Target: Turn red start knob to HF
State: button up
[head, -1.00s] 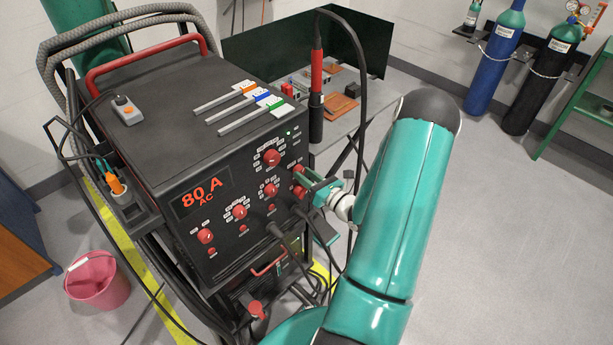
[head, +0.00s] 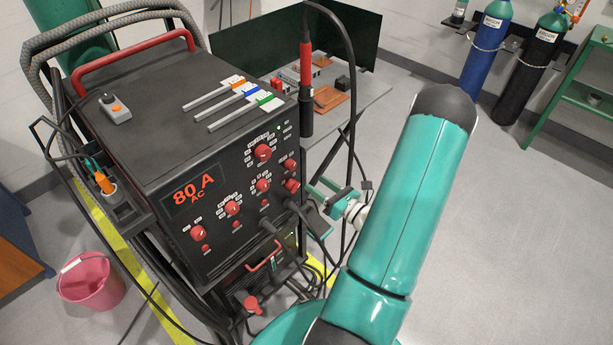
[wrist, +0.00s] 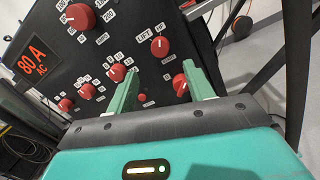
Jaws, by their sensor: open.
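The red start knob (wrist: 159,46) is on the dark front panel in the wrist view, with the labels LIFT and HF along its upper side. Its white mark seems to point up, towards HF, but is small. In the head view the start knob (head: 289,164) is at the panel's right edge, right of the large top knob. My gripper (head: 318,194) is off the panel's right side. Its fingers are apart and empty; in the wrist view my gripper (wrist: 158,78) has the start knob beyond the gap between its fingertips, apart from them.
Another red knob (wrist: 181,86) is close to the right finger, and one more (wrist: 117,72) is by the left finger. A torch (head: 306,75) with a black cable hangs beside the machine. A pink bucket (head: 90,285) stands at left. Open floor lies at right.

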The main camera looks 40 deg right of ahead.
jog(key=s, duration=0.5)
jog(key=shift+d+f, duration=0.15)
jog(key=w+a+r+n+g+y, duration=0.3)
jog(key=a+r+n+g+y, duration=0.3)
jog(key=a+n, duration=0.45)
jog(key=w+a+r+n+g+y, duration=0.2)
jog(key=a+r+n+g+y, duration=0.2)
jog(key=a+r+n+g, duration=0.45)
jog(key=s+a+r+n+h, duration=0.3)
jog(key=a+r+n+h, duration=0.2)
jog(key=n, duration=0.5)
jog(key=s+a+r+n+t+h, duration=0.1)
jog(key=s+a+r+n+h, duration=0.3)
jog(key=a+r+n+h, duration=0.2)
notch_tip(320, 180, up, 3)
jog(key=a+n, duration=0.2)
jog(key=n, duration=0.1)
jog(key=shift+n, duration=0.4)
